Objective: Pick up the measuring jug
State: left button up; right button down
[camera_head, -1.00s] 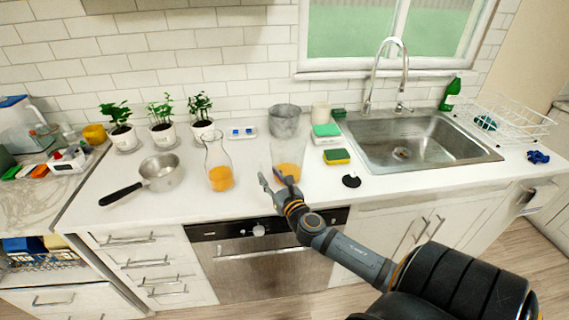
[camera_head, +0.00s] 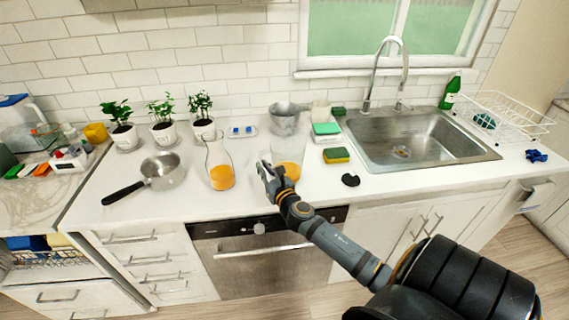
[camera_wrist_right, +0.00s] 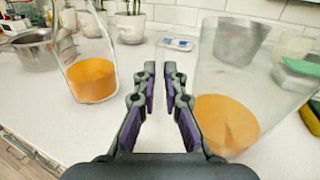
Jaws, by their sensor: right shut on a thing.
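The measuring jug (camera_head: 289,157) is a clear vessel with orange liquid in its lower part, upright on the white counter. In the right wrist view it fills the right side (camera_wrist_right: 228,110). My right gripper (camera_head: 268,168) is at the jug's left side. In the wrist view its fingers (camera_wrist_right: 161,80) are drawn close around a thin, clear upright strip that looks like the jug's handle; the see-through material makes the contact hard to make out. My left gripper is not in view.
A glass carafe (camera_head: 220,170) with orange liquid stands left of the jug, and a saucepan (camera_head: 162,170) further left. A metal pitcher (camera_head: 284,122) stands behind. Sponges (camera_head: 336,155) and a small black item (camera_head: 350,180) lie right, before the sink (camera_head: 425,125). The front counter is clear.

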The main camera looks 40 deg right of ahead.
jog(key=shift+r, duration=0.1)
dwell(0.3)
notch_tip(320, 180, up, 18)
jog(key=p, duration=0.3)
jog(key=shift+p, duration=0.35)
dwell(0.3)
dwell(1.4)
